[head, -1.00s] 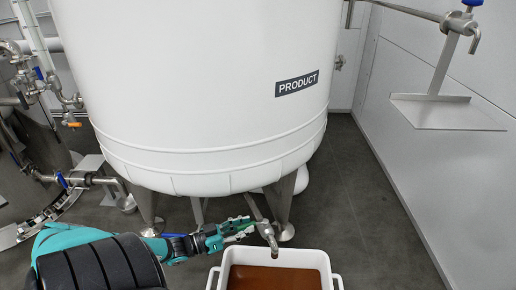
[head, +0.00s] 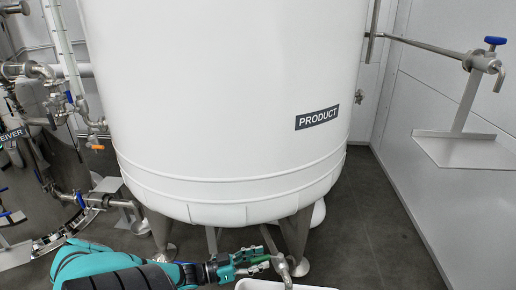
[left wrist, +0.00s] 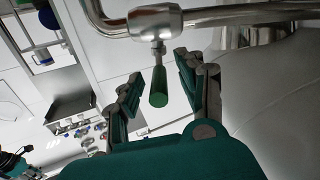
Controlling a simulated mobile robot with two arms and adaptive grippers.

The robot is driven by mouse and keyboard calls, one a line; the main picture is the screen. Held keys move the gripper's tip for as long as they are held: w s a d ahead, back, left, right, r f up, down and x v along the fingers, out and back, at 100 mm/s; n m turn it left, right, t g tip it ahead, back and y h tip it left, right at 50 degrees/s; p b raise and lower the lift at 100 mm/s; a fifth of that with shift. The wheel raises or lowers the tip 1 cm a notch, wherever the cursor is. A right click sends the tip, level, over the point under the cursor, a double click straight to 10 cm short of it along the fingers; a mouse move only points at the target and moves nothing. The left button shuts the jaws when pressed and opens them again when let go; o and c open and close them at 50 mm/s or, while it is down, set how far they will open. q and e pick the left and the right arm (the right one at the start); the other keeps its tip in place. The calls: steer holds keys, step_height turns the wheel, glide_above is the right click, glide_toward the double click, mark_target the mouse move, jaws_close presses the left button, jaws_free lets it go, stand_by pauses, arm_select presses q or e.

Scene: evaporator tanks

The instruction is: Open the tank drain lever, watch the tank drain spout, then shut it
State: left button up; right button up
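The white tank (head: 230,100) carries a PRODUCT label (head: 317,118). Its metal drain spout (head: 284,268) bends downward below the tank, near the bottom edge of the head view. No stream shows at it, but little below its mouth is in view. In the left wrist view the drain valve (left wrist: 156,20) sits on a shiny pipe, and the lever's green handle (left wrist: 158,88) hangs from it. My left gripper (head: 268,255) is beside the spout. In the left wrist view its fingers (left wrist: 158,75) are open, one on each side of the handle, with gaps visible. My right gripper is not in view.
A white tub (head: 272,285) stands under the spout, mostly cut off by the bottom edge; its contents are hidden. Tank legs (head: 297,238) stand close behind my gripper. Another blue-handled valve (head: 490,50) and shelf (head: 465,150) are on the right. Floor at right is clear.

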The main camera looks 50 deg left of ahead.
arm_select(q)
steer(key=shift+s, duration=0.1)
steer(key=v, duration=1.2)
